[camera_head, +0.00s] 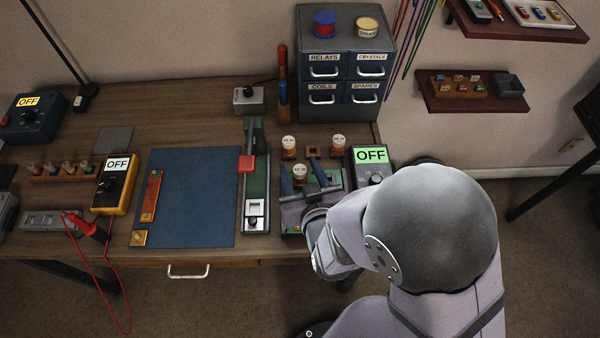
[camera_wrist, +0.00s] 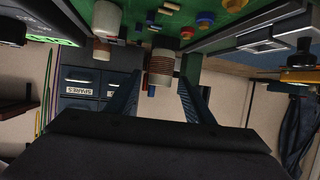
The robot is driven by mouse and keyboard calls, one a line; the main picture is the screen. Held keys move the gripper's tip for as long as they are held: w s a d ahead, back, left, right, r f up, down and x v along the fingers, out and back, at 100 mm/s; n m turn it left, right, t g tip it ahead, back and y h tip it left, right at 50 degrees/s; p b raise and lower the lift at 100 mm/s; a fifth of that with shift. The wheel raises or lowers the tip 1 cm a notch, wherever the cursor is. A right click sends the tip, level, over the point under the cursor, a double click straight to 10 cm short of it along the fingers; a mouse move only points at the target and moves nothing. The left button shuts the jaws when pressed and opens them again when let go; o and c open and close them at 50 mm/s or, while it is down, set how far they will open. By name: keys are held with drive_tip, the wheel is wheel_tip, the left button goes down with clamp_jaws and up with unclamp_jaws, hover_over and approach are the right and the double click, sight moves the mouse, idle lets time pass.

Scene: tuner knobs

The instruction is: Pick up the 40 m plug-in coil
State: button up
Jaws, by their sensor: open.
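Three plug-in coils with white tops and brown windings show in the head view. The nearest coil (camera_head: 300,174) has a label that looks like 40 m, though the print is small. The other two, a back left coil (camera_head: 288,146) and a back right coil (camera_head: 338,143), have labels too small to read surely. My gripper (camera_head: 298,162) is open, its blue fingers on either side of the nearest coil. In the wrist view a wound coil (camera_wrist: 160,66) lies between the fingertips of my gripper (camera_wrist: 159,78), with gaps on both sides. Its lower end is hidden in the head view.
A green-screened meter reading OFF (camera_head: 370,155) stands close right of the coils. A long green device with a red block (camera_head: 257,190) lies to the left. A drawer cabinet (camera_head: 340,65) stands behind. A blue mat (camera_head: 190,200) is mostly clear.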

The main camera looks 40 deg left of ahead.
sight(298, 165)
drive_tip(key=shift+p+x, duration=0.55)
drive_tip(key=shift+x, duration=1.6)
drive_tip(key=c, duration=1.1)
